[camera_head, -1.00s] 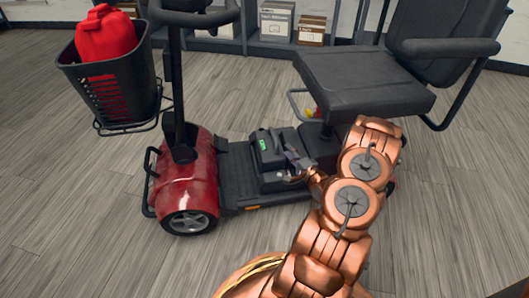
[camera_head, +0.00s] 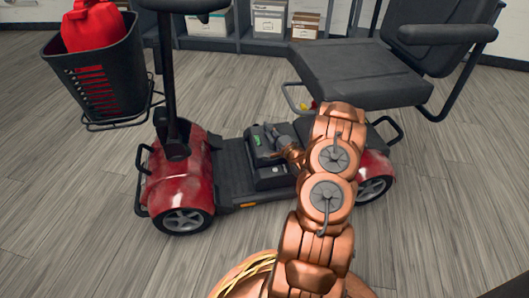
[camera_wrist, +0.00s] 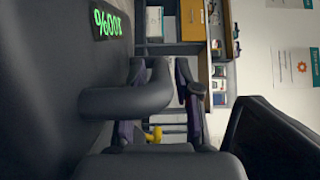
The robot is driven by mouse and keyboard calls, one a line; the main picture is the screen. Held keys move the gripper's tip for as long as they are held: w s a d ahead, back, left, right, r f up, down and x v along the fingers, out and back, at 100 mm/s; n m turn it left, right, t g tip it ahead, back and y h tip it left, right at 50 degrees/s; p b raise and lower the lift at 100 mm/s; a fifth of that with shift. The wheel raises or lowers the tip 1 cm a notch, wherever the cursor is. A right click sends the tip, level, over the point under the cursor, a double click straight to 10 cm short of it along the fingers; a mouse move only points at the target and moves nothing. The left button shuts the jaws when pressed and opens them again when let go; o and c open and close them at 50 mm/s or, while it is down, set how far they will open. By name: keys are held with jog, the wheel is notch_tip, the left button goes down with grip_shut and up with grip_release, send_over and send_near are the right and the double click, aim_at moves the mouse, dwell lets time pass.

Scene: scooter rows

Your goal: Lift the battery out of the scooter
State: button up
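The dark battery (camera_head: 270,172) with a small green display sits in the scooter (camera_head: 183,190), on the floorboard in front of the seat. In the wrist view the battery (camera_wrist: 45,90) fills the left side, with a green percentage readout. Its black handle (camera_wrist: 122,100) stands out toward the middle. My gripper (camera_wrist: 160,112) has its two dark fingers apart, one partly hidden behind the handle and one to the right of it. The handle's end lies between them; I cannot tell whether either finger touches. In the head view my gripper (camera_head: 276,138) is at the battery's top, its fingers hard to make out.
The scooter's black seat (camera_head: 360,75) overhangs to the right of the battery. The steering column and a basket (camera_head: 105,85) with a red container (camera_head: 92,27) stand at left. Shelves with boxes (camera_head: 270,20) line the back. The grey floor in front is clear.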

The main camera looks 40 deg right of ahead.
jog(key=shift+w+d, duration=0.1)
jog(key=shift+w, duration=0.35)
grip_shut()
dwell(0.4)
